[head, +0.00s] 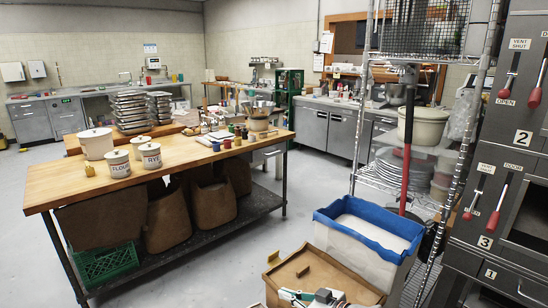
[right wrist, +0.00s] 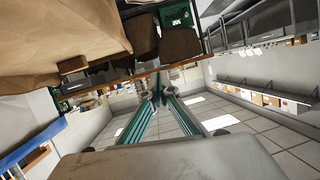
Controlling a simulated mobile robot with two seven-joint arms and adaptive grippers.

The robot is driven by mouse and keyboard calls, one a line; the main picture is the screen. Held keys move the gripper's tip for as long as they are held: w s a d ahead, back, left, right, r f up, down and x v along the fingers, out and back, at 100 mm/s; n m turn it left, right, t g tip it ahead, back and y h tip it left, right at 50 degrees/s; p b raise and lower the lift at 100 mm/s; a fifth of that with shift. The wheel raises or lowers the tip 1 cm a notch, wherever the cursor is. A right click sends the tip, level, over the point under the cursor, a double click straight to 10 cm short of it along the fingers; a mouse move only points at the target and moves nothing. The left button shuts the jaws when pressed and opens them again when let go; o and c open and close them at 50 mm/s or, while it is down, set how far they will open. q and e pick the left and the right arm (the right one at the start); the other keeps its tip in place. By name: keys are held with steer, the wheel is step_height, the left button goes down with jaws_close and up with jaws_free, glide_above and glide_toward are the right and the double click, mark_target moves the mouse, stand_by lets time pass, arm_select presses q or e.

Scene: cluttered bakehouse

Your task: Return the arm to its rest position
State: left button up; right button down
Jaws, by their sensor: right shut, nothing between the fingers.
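My right gripper (head: 298,294) shows at the bottom edge of the head view, in front of or over the near side of an open cardboard box (head: 345,276). Only part of it is in the picture. In the right wrist view its teal fingers (right wrist: 156,98) meet at the tips, shut with nothing between them. My left gripper is in neither view.
A white bin with a blue rim (head: 322,216) stands just behind the box. A wire rack (head: 373,186) and ovens with red levers (head: 480,215) close off the right. A wooden worktable (head: 100,188) with canisters stands left. Grey floor (head: 215,262) between is clear.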

steer(key=s+a+f+m+t+h, duration=0.1)
steer(key=s+a+f, duration=0.1)
steer(key=s, duration=0.5)
steer(key=s+a+f+m+t, duration=0.1)
steer(key=s+a+f, duration=0.1)
steer(key=s, duration=0.4)
steer(key=s+d+f+m+h, duration=0.1)
steer(key=s+d+f+h, duration=0.1)
steer(key=s+d, duration=0.4)
steer(key=s+d+f+m+h, duration=0.1)
steer(key=s+d+f+h, duration=0.2)
steer(key=s+d+f, duration=0.2)
steer(key=s+d+f+g+h, duration=0.1)
steer(key=s+d+f, duration=0.3)
steer(key=s+d, duration=0.4)
steer(key=d+h, duration=0.1)
steer(key=d, duration=0.1)
steer(key=shift+d+f+m+h, duration=0.25)
steer(key=shift+d+m+h, duration=0.15)
steer(key=shift+a, duration=0.1)
